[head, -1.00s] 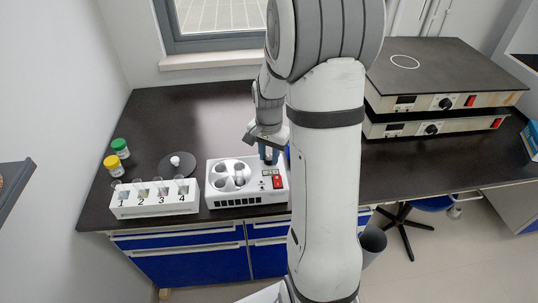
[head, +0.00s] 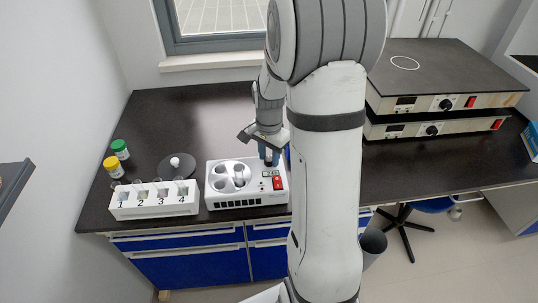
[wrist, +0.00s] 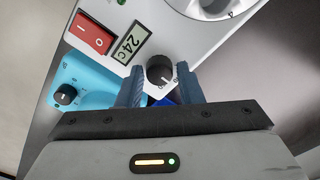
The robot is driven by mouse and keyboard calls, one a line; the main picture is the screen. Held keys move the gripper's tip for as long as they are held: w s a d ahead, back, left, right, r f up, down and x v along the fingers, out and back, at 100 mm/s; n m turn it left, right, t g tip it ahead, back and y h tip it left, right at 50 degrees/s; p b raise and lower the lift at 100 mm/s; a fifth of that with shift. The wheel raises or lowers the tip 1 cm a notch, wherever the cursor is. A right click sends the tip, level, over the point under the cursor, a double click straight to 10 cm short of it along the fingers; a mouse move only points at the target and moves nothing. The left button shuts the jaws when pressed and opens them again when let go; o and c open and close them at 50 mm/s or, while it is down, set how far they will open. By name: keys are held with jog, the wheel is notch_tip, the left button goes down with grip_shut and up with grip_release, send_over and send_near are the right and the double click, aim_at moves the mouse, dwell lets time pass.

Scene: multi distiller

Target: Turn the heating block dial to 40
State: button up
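The heating block (head: 249,201) is a white box on the dark bench in the head view, with round wells on its left. Its panel has a small display (wrist: 129,43) reading about 24C and a red switch (wrist: 92,34). The black dial (wrist: 159,68) shows in the wrist view, with a light pointer mark towards its lower right. My gripper (wrist: 159,76) points down at the panel. Its blue fingers stand on either side of the dial, with a narrow gap showing at each. In the head view my gripper (head: 268,156) hides the dial.
A blue device (wrist: 78,80) with its own black knob (wrist: 65,95) is close beside the block. A white numbered rack (head: 154,208), a round black stirrer plate (head: 177,164) and two capped jars stand to the left. Stacked hot plates (head: 440,92) are at right.

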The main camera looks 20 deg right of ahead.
aim_at(269, 158)
jog(key=o, duration=0.3)
notch_tip(269, 158, up, 8)
jog(key=shift+f, duration=0.1)
dwell(0.4)
dwell(0.3)
